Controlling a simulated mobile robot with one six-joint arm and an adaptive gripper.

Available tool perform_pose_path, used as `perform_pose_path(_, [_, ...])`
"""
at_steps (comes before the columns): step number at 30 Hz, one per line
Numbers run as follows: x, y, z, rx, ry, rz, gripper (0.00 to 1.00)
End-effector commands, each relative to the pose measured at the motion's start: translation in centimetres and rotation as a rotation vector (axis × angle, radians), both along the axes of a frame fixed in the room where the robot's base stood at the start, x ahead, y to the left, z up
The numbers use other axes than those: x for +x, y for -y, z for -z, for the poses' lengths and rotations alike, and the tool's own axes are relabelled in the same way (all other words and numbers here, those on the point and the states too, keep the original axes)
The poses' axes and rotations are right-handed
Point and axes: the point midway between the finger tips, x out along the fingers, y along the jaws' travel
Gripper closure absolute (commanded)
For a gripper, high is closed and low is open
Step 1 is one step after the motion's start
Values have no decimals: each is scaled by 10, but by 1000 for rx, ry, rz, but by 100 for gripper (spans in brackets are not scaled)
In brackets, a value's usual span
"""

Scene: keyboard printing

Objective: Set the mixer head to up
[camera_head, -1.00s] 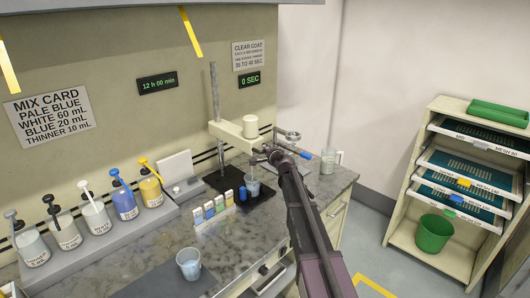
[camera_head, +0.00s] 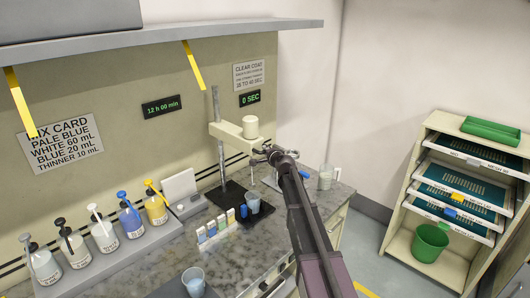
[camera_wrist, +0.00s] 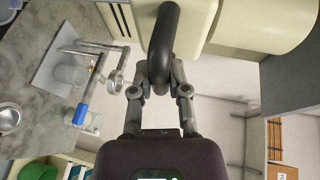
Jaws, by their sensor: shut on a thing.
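The mixer has a cream head (camera_head: 234,135) with a round motor cap (camera_head: 250,127), mounted on an upright grey pole (camera_head: 217,110) above a black base. The head sits high, well above a small blue-grey cup (camera_head: 253,204) on the base. My gripper (camera_head: 267,153) is at the right end of the head. In the wrist view its fingers (camera_wrist: 158,75) are closed around a dark curved handle (camera_wrist: 166,35) that joins the cream head (camera_wrist: 135,20). The head's far side is hidden.
Another cup (camera_head: 194,281) is at the front.

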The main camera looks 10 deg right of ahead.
Motion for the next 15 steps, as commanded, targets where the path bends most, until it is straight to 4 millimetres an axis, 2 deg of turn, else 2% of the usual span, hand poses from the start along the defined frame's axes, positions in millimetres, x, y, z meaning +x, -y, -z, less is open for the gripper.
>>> perform_pose_path(12, [4, 1, -4, 5, 6, 6, 100])
perform_pose_path(13, [4, 0, -5, 5, 6, 6, 73])
perform_pose_path(15, [4, 0, -5, 5, 6, 6, 52])
